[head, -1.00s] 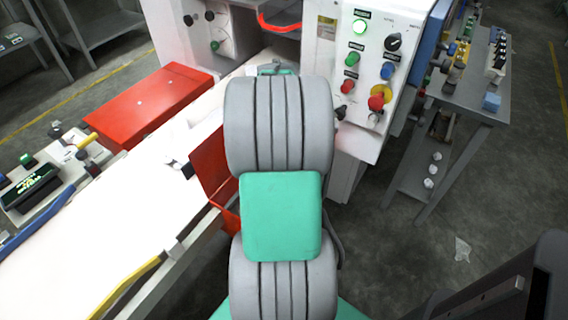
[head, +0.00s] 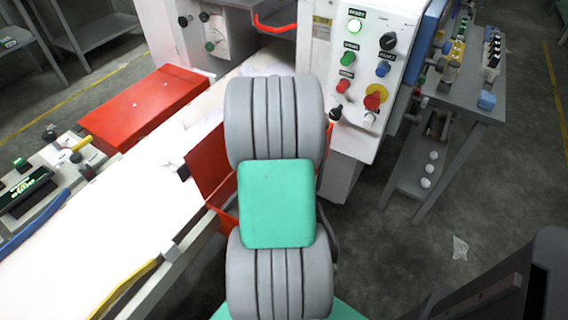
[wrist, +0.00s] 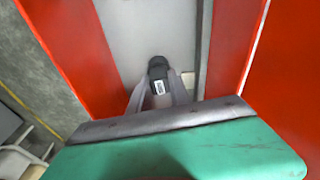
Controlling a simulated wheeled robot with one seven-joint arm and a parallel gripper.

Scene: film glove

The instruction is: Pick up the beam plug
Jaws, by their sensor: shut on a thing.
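The beam plug (wrist: 159,71) looks like a small dark block with a white label, seen in the wrist view. My gripper (wrist: 160,92) has its grey fingers closed around it, in front of a pale grey surface between two red walls. The fingers' lower parts are partly hidden by the grey and green edge of my wrist. In the head view my grey and green arm hides the gripper and the plug.
A red open bin or guard (head: 207,165) stands close left of my arm. A white control panel (head: 364,70) with coloured buttons is to the right. A white bench top (head: 90,240) and red box (head: 145,105) lie left. A grey shelf table (head: 470,100) stands right; floor beyond is open.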

